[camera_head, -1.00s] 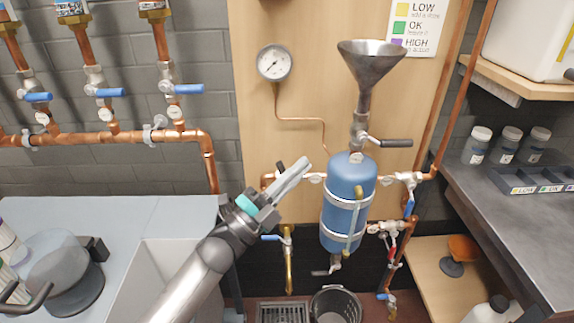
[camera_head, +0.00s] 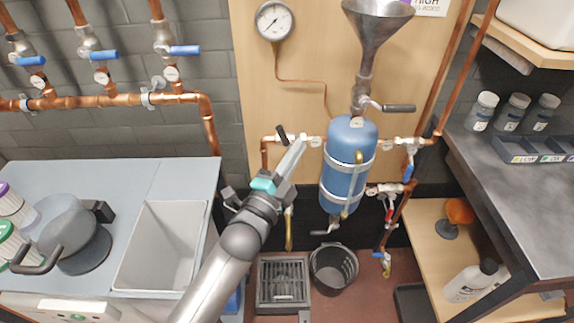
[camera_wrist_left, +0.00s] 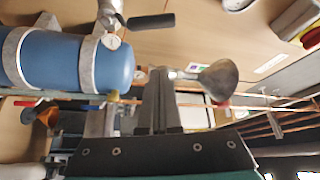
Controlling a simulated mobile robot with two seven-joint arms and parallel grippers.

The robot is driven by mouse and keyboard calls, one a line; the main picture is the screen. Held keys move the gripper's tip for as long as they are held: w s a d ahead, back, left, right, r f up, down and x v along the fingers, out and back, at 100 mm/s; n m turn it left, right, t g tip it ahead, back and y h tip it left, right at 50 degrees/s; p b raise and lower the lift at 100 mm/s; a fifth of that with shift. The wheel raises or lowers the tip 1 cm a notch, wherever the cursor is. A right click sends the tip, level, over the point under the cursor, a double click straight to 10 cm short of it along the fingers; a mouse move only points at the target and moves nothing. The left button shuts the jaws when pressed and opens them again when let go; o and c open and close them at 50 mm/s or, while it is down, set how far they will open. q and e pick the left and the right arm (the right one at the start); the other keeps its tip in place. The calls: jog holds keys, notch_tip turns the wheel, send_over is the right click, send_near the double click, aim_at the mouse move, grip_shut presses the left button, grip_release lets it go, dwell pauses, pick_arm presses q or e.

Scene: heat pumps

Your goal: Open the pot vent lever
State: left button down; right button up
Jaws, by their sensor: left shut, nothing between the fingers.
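The pot is a blue tank (camera_head: 345,165) with two metal bands, fixed to the wood panel under a metal funnel (camera_head: 378,30). A black lever (camera_head: 398,108) stands below the funnel, and a black handle (camera_head: 282,134) on the left pipe. My left gripper (camera_head: 301,143) is shut and empty, left of the tank, its tips overlapping the left pipe. In the left wrist view, the shut fingers (camera_wrist_left: 160,85) point past the tank (camera_wrist_left: 75,62). My right gripper is out of view.
A pressure gauge (camera_head: 274,20) hangs on the panel. A dark bucket (camera_head: 334,268) and a floor drain (camera_head: 283,282) lie below. A sink counter (camera_head: 105,185) is at the left, a grey worktop (camera_head: 515,190) at the right.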

aim_at(283, 142)
pick_arm(q)
jog(key=w, duration=0.1)
jog(key=w+a, duration=0.1)
jog(key=w+a+b, duration=0.1)
jog(key=w, duration=0.1)
jog(key=shift+f, duration=0.35)
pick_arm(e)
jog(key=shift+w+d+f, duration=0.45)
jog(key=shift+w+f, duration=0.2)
pick_arm(q)
jog(key=shift+a, duration=0.35)
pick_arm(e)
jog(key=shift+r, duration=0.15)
pick_arm(q)
jog(key=shift+a+f+n, duration=0.1)
jog(key=shift+f+n, duration=0.05)
jog(key=shift+n, duration=0.15)
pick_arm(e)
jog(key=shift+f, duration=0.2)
